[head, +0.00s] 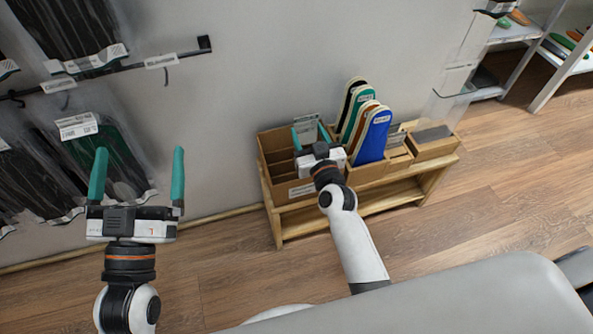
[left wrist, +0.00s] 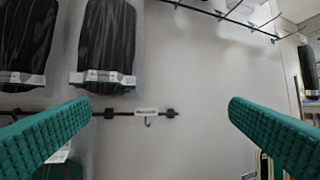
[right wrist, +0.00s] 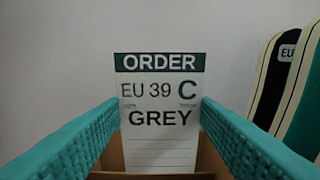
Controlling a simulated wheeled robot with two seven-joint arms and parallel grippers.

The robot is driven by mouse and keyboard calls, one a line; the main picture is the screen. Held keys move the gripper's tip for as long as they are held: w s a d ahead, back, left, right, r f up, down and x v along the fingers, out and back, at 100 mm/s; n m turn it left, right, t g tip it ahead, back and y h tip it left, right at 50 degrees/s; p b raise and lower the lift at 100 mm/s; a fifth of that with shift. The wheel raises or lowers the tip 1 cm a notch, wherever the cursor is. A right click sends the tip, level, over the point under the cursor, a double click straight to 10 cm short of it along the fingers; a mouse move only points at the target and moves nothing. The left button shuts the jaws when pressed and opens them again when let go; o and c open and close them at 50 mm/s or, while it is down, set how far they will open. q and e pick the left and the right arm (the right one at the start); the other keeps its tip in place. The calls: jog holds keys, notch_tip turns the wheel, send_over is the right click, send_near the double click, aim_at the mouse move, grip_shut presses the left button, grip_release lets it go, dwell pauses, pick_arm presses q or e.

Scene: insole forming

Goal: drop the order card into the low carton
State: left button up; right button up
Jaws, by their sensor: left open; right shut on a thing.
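The order card (right wrist: 160,95) is white with a dark green header and reads ORDER, EU 39 C, GREY. My right gripper (head: 309,133) is shut on it by its side edges; the card (head: 307,124) stands upright. The low carton (head: 275,157) is brown and open, at the left end of the wooden bench. The card is over or partly inside it; its lower end is hidden in the head view. Cardboard edges (right wrist: 150,176) show below the card in the right wrist view. My left gripper (head: 138,165) is open and empty, in front of the wall at the left.
Coloured insoles (head: 373,137) stand in a box right of the carton on the wooden bench (head: 330,212). They show close to the right finger in the right wrist view (right wrist: 272,75). Black packaged goods (left wrist: 105,45) hang on wall rails at the left. A shelf (head: 515,35) stands far right.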

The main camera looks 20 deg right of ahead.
pick_arm(q)
jog(key=shift+s+r+t+h+b, duration=0.2)
jog(key=shift+s+r+t, duration=0.25)
jog(key=shift+r+t, duration=0.25)
jog(key=shift+s+r+t+h+b, duration=0.1)
jog(key=shift+s+r+t+h, duration=0.1)
jog(key=shift+s+r+t, duration=0.5)
pick_arm(e)
jog(key=shift+f, duration=0.4)
pick_arm(q)
jog(key=shift+w+r, duration=0.1)
jog(key=shift+w, duration=0.15)
pick_arm(e)
jog(key=o, duration=1)
jog(key=shift+s, duration=0.1)
jog(key=shift+s, duration=0.3)
pick_arm(q)
notch_tip(320, 180, down, 10)
jog(key=w+g+y+p, duration=0.2)
jog(key=g, duration=0.5)
jog(key=shift+w+a+r+y+p, duration=0.2)
jog(key=shift+w+a+y+p, duration=0.1)
jog(key=shift+a+p, duration=0.15)
pick_arm(e)
jog(key=shift+s+d, duration=0.2)
jog(key=shift+s, duration=5.4)
